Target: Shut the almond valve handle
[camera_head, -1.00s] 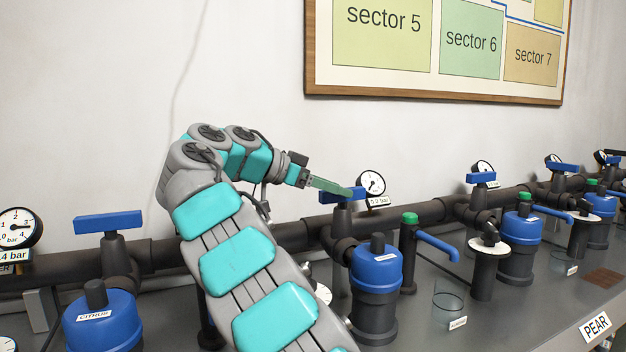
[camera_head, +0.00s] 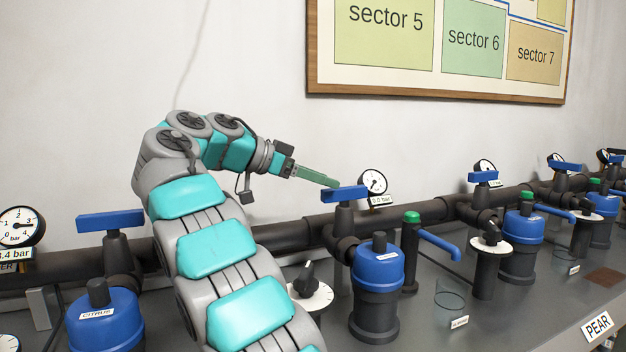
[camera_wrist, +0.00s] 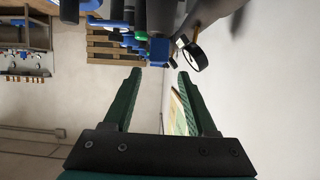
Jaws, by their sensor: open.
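The blue valve handle (camera_head: 344,193), which I take for the almond one, sits on a dark valve on the pipe. It lies nearly level, left to right in the head view. My gripper (camera_head: 334,182) is open and empty, its green fingers just above and left of this handle, with a small gap. In the wrist view, the open fingers (camera_wrist: 160,78) point towards a blue block (camera_wrist: 158,49), probably this handle. The gauge (camera_head: 373,182) behind it has a label that seems to read 0.0 bar. A small label below on the bench is too blurred to read surely.
The citrus valve's blue handle (camera_head: 110,220) is at the left, with a gauge (camera_head: 20,227) beside it. A blue filter (camera_head: 377,268) stands in front of the middle valve. A blue lever tap (camera_head: 438,246) and more valves are to the right.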

